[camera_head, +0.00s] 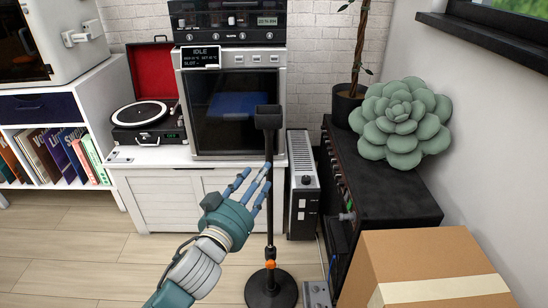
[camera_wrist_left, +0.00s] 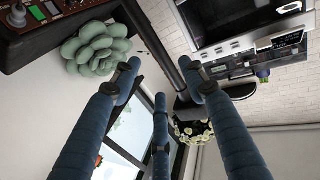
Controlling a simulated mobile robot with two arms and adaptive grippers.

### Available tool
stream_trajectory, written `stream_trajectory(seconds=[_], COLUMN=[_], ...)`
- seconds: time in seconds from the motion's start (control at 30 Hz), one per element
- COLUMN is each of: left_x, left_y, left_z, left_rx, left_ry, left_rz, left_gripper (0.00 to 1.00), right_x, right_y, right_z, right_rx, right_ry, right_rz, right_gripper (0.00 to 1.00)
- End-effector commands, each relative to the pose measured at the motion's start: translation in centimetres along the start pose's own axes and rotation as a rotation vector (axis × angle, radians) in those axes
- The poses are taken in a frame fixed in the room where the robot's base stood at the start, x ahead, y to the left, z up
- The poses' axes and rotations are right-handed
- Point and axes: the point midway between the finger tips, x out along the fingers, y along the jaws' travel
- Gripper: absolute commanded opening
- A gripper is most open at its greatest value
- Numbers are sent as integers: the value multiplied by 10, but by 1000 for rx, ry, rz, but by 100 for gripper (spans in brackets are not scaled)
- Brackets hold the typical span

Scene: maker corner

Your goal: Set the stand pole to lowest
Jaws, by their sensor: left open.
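The black stand has a round base (camera_head: 271,290) on the floor, an upright pole (camera_head: 270,215), an orange collar or knob (camera_head: 270,264) low on the pole, and a dark block (camera_head: 268,117) at its top. My left gripper (camera_head: 253,183) is open, with its blue fingers beside the pole at mid height. In the left wrist view the pole (camera_wrist_left: 160,48) runs beyond and between the spread fingers (camera_wrist_left: 162,85). I cannot tell whether any finger touches it. My right gripper is not in view.
A white cabinet (camera_head: 165,197) with an oven-like machine (camera_head: 234,105) and a red-lidded turntable (camera_head: 142,115) stands behind. A grey heater-like unit (camera_head: 303,190), black equipment (camera_head: 385,207) with a succulent cushion (camera_head: 400,122), and a cardboard box (camera_head: 425,255) crowd the right. Floor at left is clear.

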Motion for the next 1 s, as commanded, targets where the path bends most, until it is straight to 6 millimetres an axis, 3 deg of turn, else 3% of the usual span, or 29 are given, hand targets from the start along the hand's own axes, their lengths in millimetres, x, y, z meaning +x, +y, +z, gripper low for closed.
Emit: stream_trajectory(seconds=[0.33, 0.43, 0.6, 0.9, 1.0], left_x=[68, 79, 90, 92, 92], left_y=[0, 0, 0, 0, 0], left_z=[0, 1, 0, 0, 0], left_rx=[2, 2, 0, 0, 1], left_ry=[3, 1, 0, -1, -1], left_rz=[0, 0, 0, 0, 0], left_gripper=[43, 43, 43, 43, 25], right_x=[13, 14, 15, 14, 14], right_y=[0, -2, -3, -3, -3], right_z=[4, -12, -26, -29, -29], right_rx=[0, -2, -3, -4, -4], right_ry=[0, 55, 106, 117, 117], right_rz=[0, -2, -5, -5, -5], right_gripper=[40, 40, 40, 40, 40])
